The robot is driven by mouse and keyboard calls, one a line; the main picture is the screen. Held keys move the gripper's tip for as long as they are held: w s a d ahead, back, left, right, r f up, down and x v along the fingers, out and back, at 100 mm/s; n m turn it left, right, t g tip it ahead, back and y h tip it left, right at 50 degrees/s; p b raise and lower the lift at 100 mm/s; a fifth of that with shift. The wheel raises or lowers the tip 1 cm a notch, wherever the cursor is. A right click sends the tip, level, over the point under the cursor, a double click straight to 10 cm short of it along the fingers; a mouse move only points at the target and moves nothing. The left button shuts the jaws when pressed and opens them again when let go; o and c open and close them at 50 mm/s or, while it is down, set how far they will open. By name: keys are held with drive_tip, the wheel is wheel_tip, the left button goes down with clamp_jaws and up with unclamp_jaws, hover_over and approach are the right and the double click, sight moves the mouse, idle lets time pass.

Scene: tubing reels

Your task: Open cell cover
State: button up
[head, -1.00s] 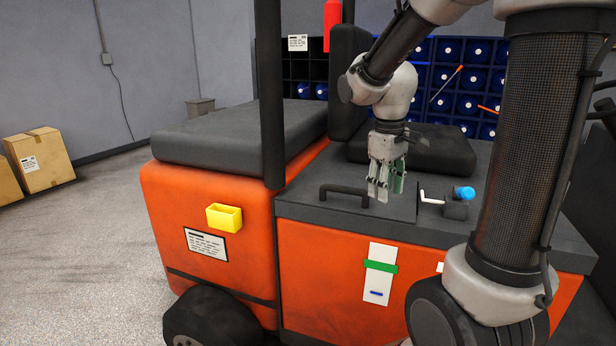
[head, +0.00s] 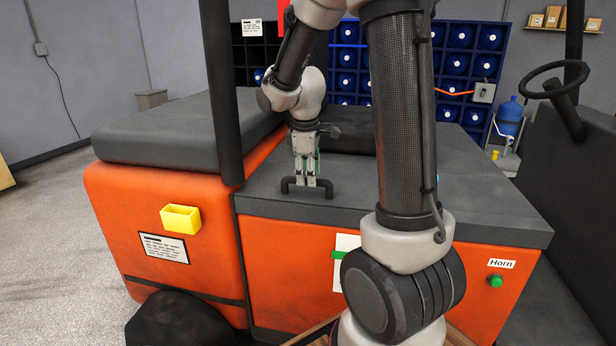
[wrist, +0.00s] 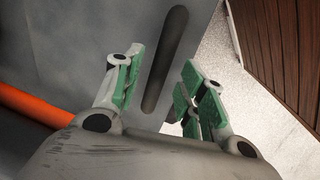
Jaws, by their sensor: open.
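The cell cover (head: 262,198) is a flat dark grey panel on top of the orange vehicle body. A black bar handle (head: 326,187) stands on it near the front edge. My gripper (head: 307,183) points down at the handle in the head view, its fingertips level with or just over it. In the wrist view my gripper (wrist: 158,88) is open, with green pads on both fingers. The dark handle (wrist: 166,60) runs between the fingers there, with a gap on each side. I cannot tell how deep the fingers reach around it.
A black post (head: 222,90) rises left of the cover. A grey seat cushion (head: 170,135) lies behind it. A yellow box (head: 181,218) is on the orange side. A green horn button (head: 495,281) and a steering wheel (head: 553,80) are at the right.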

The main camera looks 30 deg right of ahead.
drive_tip(key=shift+d+f, duration=0.1)
drive_tip(key=shift+f, duration=0.65)
clamp_jaws()
drive_tip(key=shift+w+r, duration=0.1)
